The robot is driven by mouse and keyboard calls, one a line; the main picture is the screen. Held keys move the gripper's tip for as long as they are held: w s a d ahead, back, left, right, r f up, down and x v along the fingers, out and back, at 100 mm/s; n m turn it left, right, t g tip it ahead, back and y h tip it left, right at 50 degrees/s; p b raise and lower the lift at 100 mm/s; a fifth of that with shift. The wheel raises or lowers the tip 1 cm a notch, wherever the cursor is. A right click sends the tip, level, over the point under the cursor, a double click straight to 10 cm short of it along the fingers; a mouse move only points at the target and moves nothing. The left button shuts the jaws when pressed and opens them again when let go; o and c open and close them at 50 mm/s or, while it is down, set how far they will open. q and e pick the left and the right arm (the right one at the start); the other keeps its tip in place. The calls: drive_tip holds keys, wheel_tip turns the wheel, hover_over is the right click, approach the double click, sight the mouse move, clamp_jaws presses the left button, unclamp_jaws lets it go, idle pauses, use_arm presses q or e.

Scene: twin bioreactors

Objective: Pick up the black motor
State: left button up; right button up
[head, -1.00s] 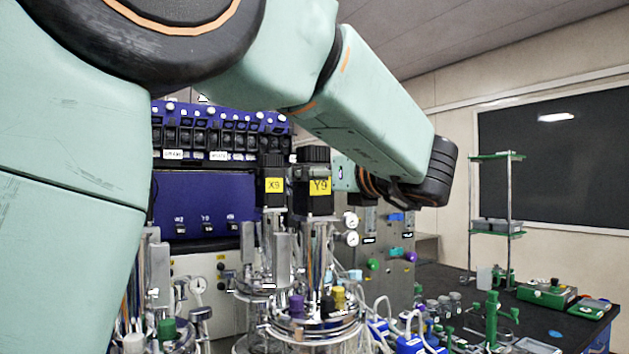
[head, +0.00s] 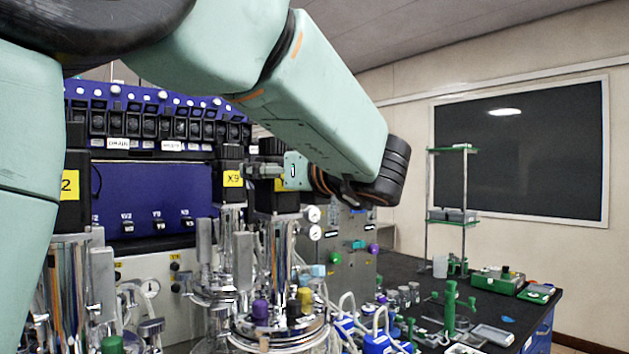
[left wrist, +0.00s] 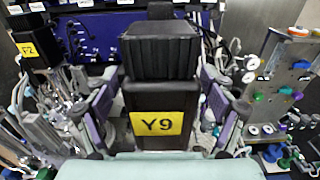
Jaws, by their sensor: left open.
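The black motor with a yellow Y9 label (left wrist: 159,50) stands upright in the middle of the left wrist view, its ribbed top clear. My left gripper (left wrist: 160,112) is open, with one purple-padded finger on each side of the motor; I cannot tell whether they touch it. In the head view my left gripper (head: 278,172) overlaps this motor (head: 273,204) and hides much of it. The motor sits on top of a metal vessel. My right gripper is not in view.
A second black motor, labelled X9 (head: 231,178), stands close on the left in the head view. Another motor with a yellow label (head: 72,190) is at the far left. Glass and steel vessels (head: 280,325) with tubes crowd below. A dark bench (head: 480,318) with green equipment lies right.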

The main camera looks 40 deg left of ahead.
use_arm(q)
drive_tip(key=shift+s+d+r, duration=0.15)
drive_tip(key=shift+s+d, duration=0.05)
drive_tip(key=shift+s, duration=0.05)
drive_tip(key=shift+d+r, duration=0.1)
drive_tip(key=shift+d, duration=0.15)
drive_tip(key=shift+c, duration=0.8)
drive_tip(key=shift+d, duration=0.15)
drive_tip(key=shift+c, duration=0.8)
drive_tip(key=shift+w+a+f, duration=0.25)
drive_tip(key=shift+w, duration=0.15)
drive_tip(key=c, duration=0.3)
drive_tip(key=shift+a, duration=0.15)
drive_tip(key=shift+c, duration=0.8)
drive_tip(key=shift+s+r, duration=0.15)
drive_tip(key=shift+s, duration=0.1)
drive_tip(key=c, duration=0.5)
drive_tip(key=shift+w, duration=0.15)
clamp_jaws()
drive_tip(key=shift+r, duration=0.15)
